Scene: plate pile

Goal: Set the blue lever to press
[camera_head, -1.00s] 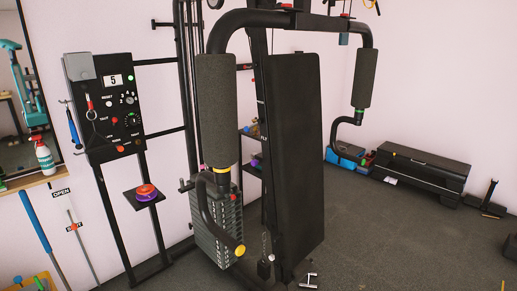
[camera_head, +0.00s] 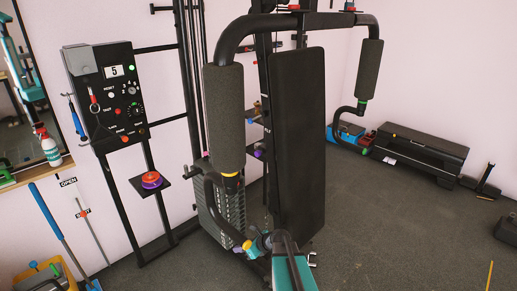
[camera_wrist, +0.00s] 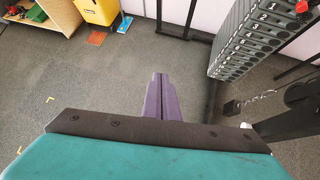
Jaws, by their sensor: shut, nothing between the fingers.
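My teal arm rises at the bottom of the head view, in front of the exercise machine's low yellow-capped handle (camera_head: 246,245). In the wrist view my gripper (camera_wrist: 158,76) has purple fingers shut together with nothing between them, pointing over bare floor. The machine has a black back pad (camera_head: 298,140) and a padded arm (camera_head: 224,115). A small blue handle (camera_head: 76,118) hangs at the left edge of the black control panel (camera_head: 113,95). I cannot tell whether it is the blue lever, and no press label is readable.
The weight stack (camera_wrist: 250,38) stands right of my gripper in the wrist view, with a chain beside it. A yellow bin (camera_wrist: 97,10) stands upper left. A black bench (camera_head: 420,150) stands far right. The floor at right is mostly clear.

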